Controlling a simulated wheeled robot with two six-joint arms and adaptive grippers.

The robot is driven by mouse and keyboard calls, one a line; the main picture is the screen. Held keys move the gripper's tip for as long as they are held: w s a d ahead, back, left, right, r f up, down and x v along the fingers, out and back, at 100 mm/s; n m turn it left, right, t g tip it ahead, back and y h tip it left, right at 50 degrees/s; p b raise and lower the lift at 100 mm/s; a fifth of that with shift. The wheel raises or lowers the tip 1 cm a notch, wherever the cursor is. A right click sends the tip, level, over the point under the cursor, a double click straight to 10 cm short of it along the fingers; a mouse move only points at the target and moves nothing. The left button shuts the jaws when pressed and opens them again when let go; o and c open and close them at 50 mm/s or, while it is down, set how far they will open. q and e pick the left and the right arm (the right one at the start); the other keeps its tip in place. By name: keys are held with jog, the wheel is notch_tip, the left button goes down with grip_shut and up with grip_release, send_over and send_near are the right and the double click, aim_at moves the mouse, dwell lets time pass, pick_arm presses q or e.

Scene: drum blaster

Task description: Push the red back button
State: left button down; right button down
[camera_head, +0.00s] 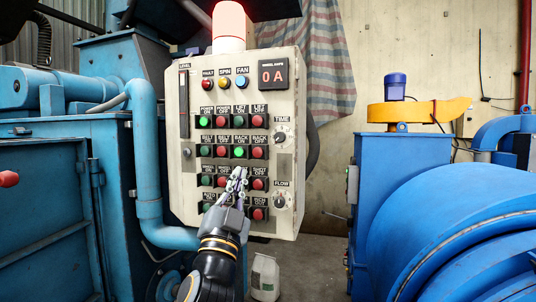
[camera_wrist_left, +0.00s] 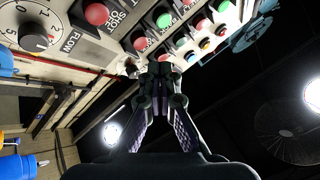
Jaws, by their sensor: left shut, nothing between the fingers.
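The control panel (camera_head: 274,60) is a pale box with rows of green and red buttons. The red back button (camera_head: 257,153), under a "BACK" label, is at the right end of the second button row. The green button (camera_head: 239,152) to its left looks lit. My left gripper (camera_head: 240,174) is shut and empty, its fingertips just below and left of the red back button, in front of the third row. It covers some lower buttons. In the left wrist view the shut fingers (camera_wrist_left: 160,78) point at the panel; I cannot tell which button there is the back one.
A red lamp (camera_head: 229,27) glows on top of the panel. Knobs (camera_head: 280,137) sit on its right side. Blue machinery (camera_head: 62,180) stands at left, with a blue pipe (camera_head: 148,170) beside the panel. A large blue drum machine (camera_head: 450,220) is at right.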

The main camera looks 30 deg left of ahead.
aim_at(253, 158)
pick_arm(q)
jog(key=shift+t, duration=0.9)
jog(key=s+r, duration=0.1)
jog(key=s+d+r, duration=0.1)
jog(key=d+r, duration=0.1)
jog(key=r, duration=0.1)
jog(key=shift+s, duration=0.4)
jog(key=shift+w+a, duration=0.1)
jog(key=shift+w+a+p, duration=0.25)
jog(key=shift+w+a, duration=0.05)
jog(key=shift+w, duration=1.1)
jog(key=shift+w+a+p, duration=0.3)
jog(key=shift+w+a, duration=0.05)
jog(key=shift+w, duration=1.1)
jog(key=shift+w+a+p, duration=0.25)
jog(key=shift+w+a, duration=0.05)
jog(key=shift+w, duration=1.1)
jog(key=shift+w+a, duration=0.1)
jog(key=shift+w, duration=0.3)
